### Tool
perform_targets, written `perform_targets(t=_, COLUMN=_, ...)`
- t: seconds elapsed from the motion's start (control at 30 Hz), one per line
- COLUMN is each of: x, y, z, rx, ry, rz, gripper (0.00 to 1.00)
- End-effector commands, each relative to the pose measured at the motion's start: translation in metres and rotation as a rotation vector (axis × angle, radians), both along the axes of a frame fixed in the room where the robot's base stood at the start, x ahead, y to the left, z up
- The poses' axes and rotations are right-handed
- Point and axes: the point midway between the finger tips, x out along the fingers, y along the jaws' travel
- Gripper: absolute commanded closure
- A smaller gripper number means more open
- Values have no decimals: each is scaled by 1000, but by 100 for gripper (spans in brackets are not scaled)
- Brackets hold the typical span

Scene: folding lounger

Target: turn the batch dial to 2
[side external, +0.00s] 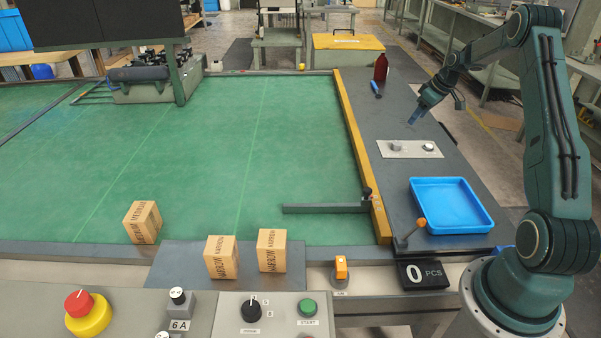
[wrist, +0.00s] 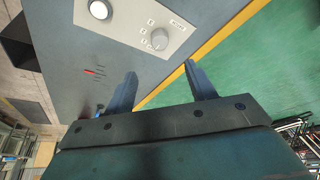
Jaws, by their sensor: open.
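The batch dial (side external: 396,146) is a small grey knob on a light plate (side external: 411,154) on the dark side table. In the wrist view the dial (wrist: 159,39) has small marks around it and a label too small to read surely. Which mark its pointer faces cannot be told. My gripper (side external: 412,121) is above the table, behind the plate in the side view, apart from the dial. In the wrist view its two fingers (wrist: 160,69) are spread with nothing between them, and the dial lies beyond the fingertips.
A white round button (side external: 428,147) sits beside the dial on the plate. A blue tray (side external: 452,228) lies nearer the camera. A dark red bottle (side external: 381,67) and a blue-handled tool (side external: 376,89) are behind. A yellow rail (side external: 360,150) borders the green surface (side external: 290,140).

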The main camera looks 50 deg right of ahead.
Motion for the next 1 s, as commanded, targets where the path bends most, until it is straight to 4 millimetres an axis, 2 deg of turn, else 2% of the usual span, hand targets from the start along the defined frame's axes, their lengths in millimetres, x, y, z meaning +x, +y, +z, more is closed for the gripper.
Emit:
perform_targets(t=0.27, x=11, y=1, z=-27, rx=2, ry=1, rz=1, gripper=45)
perform_targets(t=0.8, x=41, y=1, z=-100, rx=2, ry=2, rz=1, gripper=45)
perform_targets(t=1.0, x=48, y=0, z=-116, rx=0, ry=0, rz=0, gripper=45)
